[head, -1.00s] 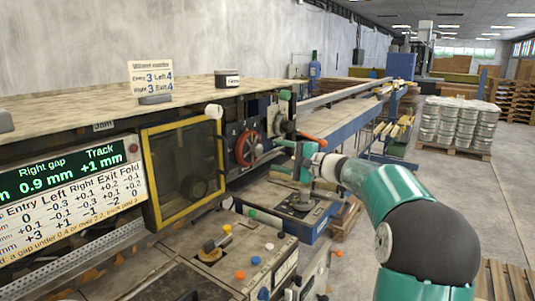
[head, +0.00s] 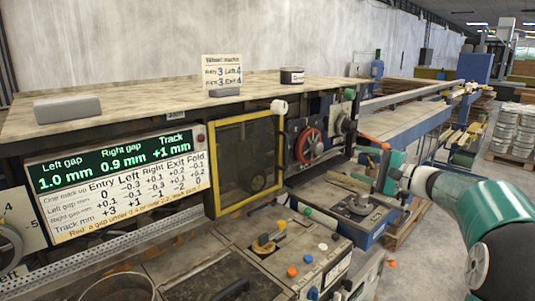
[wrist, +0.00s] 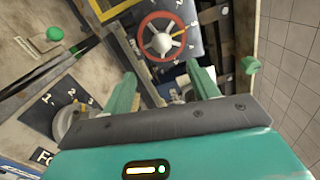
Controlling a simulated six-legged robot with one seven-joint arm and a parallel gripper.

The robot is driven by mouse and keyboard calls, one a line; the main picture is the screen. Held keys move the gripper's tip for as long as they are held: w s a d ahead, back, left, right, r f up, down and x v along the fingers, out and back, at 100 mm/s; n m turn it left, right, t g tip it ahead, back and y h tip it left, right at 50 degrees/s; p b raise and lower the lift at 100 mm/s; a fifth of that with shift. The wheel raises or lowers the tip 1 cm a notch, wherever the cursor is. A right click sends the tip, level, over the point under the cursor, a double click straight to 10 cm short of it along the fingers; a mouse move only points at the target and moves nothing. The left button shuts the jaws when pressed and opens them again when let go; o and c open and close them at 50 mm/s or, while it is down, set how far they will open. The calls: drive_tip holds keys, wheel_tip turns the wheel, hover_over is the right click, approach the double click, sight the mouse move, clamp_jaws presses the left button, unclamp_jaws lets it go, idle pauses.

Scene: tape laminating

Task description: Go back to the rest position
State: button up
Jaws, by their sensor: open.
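My gripper (head: 384,165) is at the right in the head view, at the end of my green and white arm, in front of the machine. In the wrist view my gripper (wrist: 163,90) shows two green fingers standing apart with nothing between them. A red handwheel (head: 308,146) on a dark dial plate is left of my gripper in the head view. The red handwheel (wrist: 161,36) lies beyond the fingertips in the wrist view, apart from them.
A display panel (head: 118,182) reads left gap 1.0 mm, right gap 0.9 mm, track +1 mm. A yellow-framed window (head: 246,166) is beside it. A control box with coloured knobs (head: 280,252) stands in front. Stacked pails (head: 514,132) and open floor are at the right.

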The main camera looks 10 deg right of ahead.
drive_tip(key=s+a+f+n+g+h, duration=0.1)
drive_tip(key=s+a+f+n+g, duration=0.25)
drive_tip(key=s+a, duration=0.45)
drive_tip(key=s+a+f+n+g+h, duration=0.2)
drive_tip(key=s+a+f+g, duration=0.15)
drive_tip(key=a, duration=0.85)
drive_tip(key=s+a+f+n+g+h, duration=0.1)
drive_tip(key=s+f+n+h, duration=0.2)
drive_tip(key=s, duration=0.8)
drive_tip(key=s+a+f+n+g+h, duration=0.1)
drive_tip(key=s+f+n+h, duration=0.3)
drive_tip(key=s, duration=0.7)
drive_tip(key=shift+a+f, duration=0.4)
drive_tip(key=shift+f, duration=0.3)
drive_tip(key=shift+n, duration=0.25)
drive_tip(key=shift+c, duration=0.2)
